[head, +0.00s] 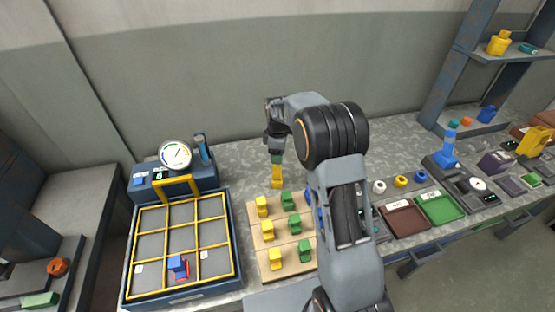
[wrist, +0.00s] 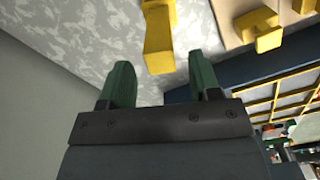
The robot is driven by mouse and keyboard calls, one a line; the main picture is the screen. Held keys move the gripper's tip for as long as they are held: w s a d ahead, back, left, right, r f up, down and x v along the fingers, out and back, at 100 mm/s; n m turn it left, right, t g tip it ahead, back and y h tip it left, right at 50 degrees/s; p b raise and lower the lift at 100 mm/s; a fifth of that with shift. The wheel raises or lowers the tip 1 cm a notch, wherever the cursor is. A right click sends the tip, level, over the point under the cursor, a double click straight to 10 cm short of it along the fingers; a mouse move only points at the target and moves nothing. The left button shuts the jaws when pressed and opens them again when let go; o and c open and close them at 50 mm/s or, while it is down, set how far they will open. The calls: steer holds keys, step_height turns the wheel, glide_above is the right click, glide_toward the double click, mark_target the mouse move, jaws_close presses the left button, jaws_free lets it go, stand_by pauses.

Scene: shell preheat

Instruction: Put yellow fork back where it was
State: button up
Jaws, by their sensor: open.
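A yellow piece, which I take to be the yellow fork (head: 277,178), is on the grey speckled counter just behind the wooden board. My gripper (head: 276,160) points down right above it. In the wrist view the yellow fork (wrist: 158,40) reaches between the two green fingertips of my gripper (wrist: 163,68), with a gap on each side. The jaws are open and not closed on it. Whether it has prongs I cannot tell.
The wooden board (head: 254,237) holds several yellow and green pieces close in front. A blue tray with a yellow grid (head: 127,277) stands left, with a gauge (head: 175,154) behind. Brown (head: 404,221) and green (head: 441,208) trays lie right. Bare counter (head: 235,155) shows around the fork.

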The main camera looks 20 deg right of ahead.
steer(key=s+r+m+t, duration=0.1)
steer(key=s+r+m, duration=0.45)
steer(key=r, duration=0.85)
steer(key=s+f+m+t, duration=0.2)
steer(key=s+m, duration=0.6)
steer(key=s, duration=1.3)
steer(key=shift+a+t, duration=0.15)
steer(key=shift+t, duration=0.45)
steer(key=shift+c, duration=0.2)
